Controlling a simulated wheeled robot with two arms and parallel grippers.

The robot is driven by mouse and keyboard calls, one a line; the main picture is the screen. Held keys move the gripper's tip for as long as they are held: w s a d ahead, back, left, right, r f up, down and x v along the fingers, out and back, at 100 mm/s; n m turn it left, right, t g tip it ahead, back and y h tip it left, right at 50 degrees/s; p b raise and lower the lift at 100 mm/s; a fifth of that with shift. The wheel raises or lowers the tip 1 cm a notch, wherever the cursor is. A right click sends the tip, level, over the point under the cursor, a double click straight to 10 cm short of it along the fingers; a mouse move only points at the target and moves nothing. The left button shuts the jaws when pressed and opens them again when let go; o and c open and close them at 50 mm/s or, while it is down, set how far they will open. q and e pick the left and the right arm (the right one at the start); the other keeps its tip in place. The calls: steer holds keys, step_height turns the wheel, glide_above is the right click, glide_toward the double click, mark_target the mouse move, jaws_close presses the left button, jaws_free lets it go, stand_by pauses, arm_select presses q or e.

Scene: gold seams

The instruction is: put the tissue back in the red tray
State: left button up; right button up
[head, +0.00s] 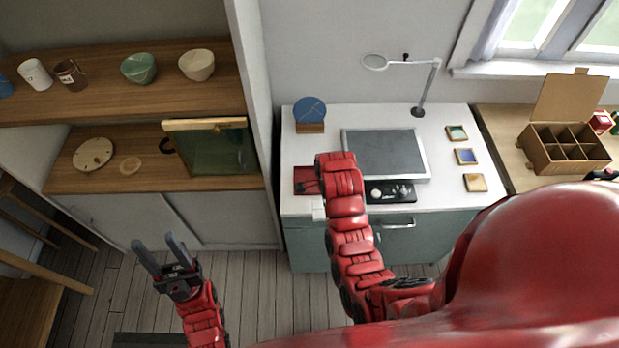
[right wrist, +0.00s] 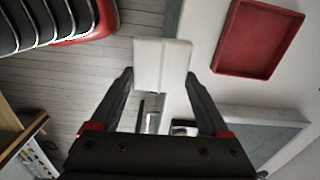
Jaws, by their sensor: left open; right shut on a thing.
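The tissue (right wrist: 162,60) is a white folded piece between the fingertips of my right gripper (right wrist: 160,78), which is shut on it. In the head view the tissue (head: 318,213) shows as a small white patch at the desk's front edge, beside my right forearm, which hides most of that gripper. The red tray (right wrist: 257,38) is a shallow square tray, apart from the tissue, to its right in the right wrist view. In the head view the red tray (head: 304,186) lies on the desk, partly covered by my arm. My left gripper (head: 153,241) is open and empty above the floor.
The white desk (head: 440,190) bears a grey panel (head: 385,152), a black tray (head: 391,191) with small items, a blue disc on a stand (head: 310,112), a magnifier lamp (head: 421,111) and several small framed tiles. A cardboard divider box (head: 560,165) stands at right. Shelves with pottery are at left.

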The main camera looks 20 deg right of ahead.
mark_target(313, 176)
steer(key=shift+s+d, duration=0.15)
steer(key=shift+s, duration=0.35)
steer(key=shift+w+f, duration=0.15)
steer(key=shift+f, duration=0.05)
steer(key=w+b, duration=0.3)
steer(key=w+f+b, duration=0.1)
steer(key=w+b, duration=0.2)
steer(key=w, duration=0.1)
steer(key=w+b, duration=0.3)
steer(key=shift+w+d+f+b, duration=0.1)
steer(key=shift+w+f+b, duration=0.2)
steer(key=shift+f+b, duration=0.1)
steer(key=w, duration=0.2)
steer(key=w+p, duration=0.1)
steer(key=w, duration=0.1)
steer(key=shift+r, duration=0.4)
steer(key=shift+w+f, duration=0.15)
steer(key=shift+w, duration=0.2)
steer(key=shift+p, duration=0.35)
steer(key=shift+f+p, duration=0.65)
steer(key=shift+f, duration=1.1)
